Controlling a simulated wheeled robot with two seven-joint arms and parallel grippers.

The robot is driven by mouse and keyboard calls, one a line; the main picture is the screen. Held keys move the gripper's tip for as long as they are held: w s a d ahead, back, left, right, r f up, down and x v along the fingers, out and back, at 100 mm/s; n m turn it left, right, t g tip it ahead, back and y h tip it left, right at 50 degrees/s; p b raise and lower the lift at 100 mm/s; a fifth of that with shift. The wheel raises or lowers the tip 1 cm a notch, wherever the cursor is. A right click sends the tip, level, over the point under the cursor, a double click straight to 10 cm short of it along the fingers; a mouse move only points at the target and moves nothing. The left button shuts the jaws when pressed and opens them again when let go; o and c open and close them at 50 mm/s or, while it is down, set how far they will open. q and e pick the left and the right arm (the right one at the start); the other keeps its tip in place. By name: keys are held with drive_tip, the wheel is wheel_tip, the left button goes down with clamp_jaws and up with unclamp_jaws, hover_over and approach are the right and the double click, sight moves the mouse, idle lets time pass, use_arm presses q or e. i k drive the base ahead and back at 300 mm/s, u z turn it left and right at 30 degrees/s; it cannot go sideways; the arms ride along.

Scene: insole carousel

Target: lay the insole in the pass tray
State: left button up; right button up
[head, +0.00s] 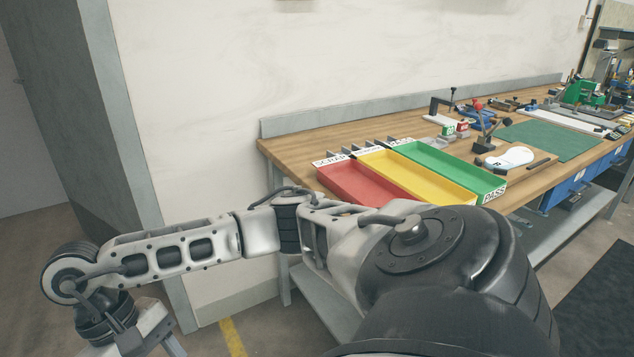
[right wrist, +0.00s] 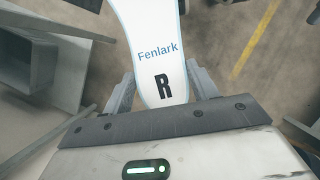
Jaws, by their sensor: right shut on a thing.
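A white insole (right wrist: 155,35) with a thin blue edge, marked "Fenlark" and "R", is in the right wrist view. My right gripper (right wrist: 163,88) is shut on its rounded end, one finger at each side. The other end runs out of the top of the picture, and floor shows below it. The pass tray (head: 440,168) is the green one with PASS labels, on the bench in the head view; its visible floor is empty. The held insole cannot be seen in the head view. My left gripper is not in view.
The red scrap tray (head: 355,185) and a yellow tray (head: 410,175) stand left of the green one. Right of it lie a white insole-shaped piece (head: 508,158), a dark clamp tool (head: 484,134) and a green mat (head: 550,140). The wooden bench (head: 290,142) stands against the wall.

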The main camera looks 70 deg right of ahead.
sight(439, 166)
drive_tip(key=z, duration=2.05)
